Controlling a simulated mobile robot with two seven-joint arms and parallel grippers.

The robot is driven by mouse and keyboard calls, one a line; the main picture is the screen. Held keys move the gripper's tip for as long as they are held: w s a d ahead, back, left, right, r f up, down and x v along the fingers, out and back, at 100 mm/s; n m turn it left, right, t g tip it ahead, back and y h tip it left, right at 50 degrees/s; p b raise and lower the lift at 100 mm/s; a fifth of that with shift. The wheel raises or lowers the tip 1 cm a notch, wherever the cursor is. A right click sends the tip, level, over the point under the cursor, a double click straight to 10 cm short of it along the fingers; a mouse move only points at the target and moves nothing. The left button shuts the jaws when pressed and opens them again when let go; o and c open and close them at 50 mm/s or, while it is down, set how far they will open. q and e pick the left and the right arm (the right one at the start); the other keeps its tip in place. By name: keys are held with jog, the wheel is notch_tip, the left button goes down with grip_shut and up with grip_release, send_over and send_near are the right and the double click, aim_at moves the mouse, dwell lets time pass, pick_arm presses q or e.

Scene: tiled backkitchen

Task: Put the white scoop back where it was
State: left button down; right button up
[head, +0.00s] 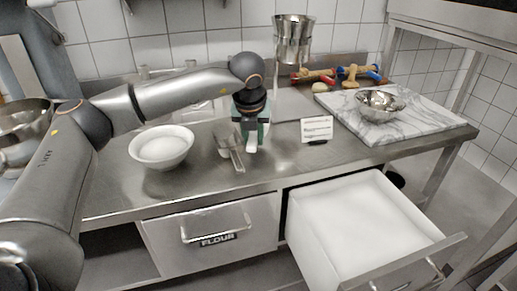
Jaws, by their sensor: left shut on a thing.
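My left gripper (251,138) points down over the middle of the steel counter. It is shut on a narrow white piece, which looks like part of the white scoop (252,143). The gripper hides most of it, and I cannot tell whether it touches the counter. A grey scoop (224,137) with a pale handle lies on the counter just left of the gripper. A white bowl (161,147) stands further left. My right gripper is not in view.
A white-lined drawer (355,222) is pulled out at the front right. The FLOUR drawer (215,240) is shut. A marble board (422,121) carries a metal bowl (380,103). A small label card (317,129) stands right of the gripper.

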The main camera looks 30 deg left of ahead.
pick_arm(q)
jog(key=shift+w+d+f, duration=0.15)
jog(key=shift+w+f, duration=0.4)
jog(key=shift+f, duration=0.1)
jog(key=x, duration=0.3)
jog(key=shift+s+d+f, duration=0.1)
jog(key=shift+d+f, duration=0.1)
jog(key=shift+d, duration=0.1)
jog(key=shift+f, duration=0.45)
jog(key=c, duration=0.7)
grip_release()
jog(key=shift+o, duration=0.2)
jog(key=shift+r, duration=0.1)
jog(key=v, duration=1.2)
jog(key=shift+s, duration=0.1)
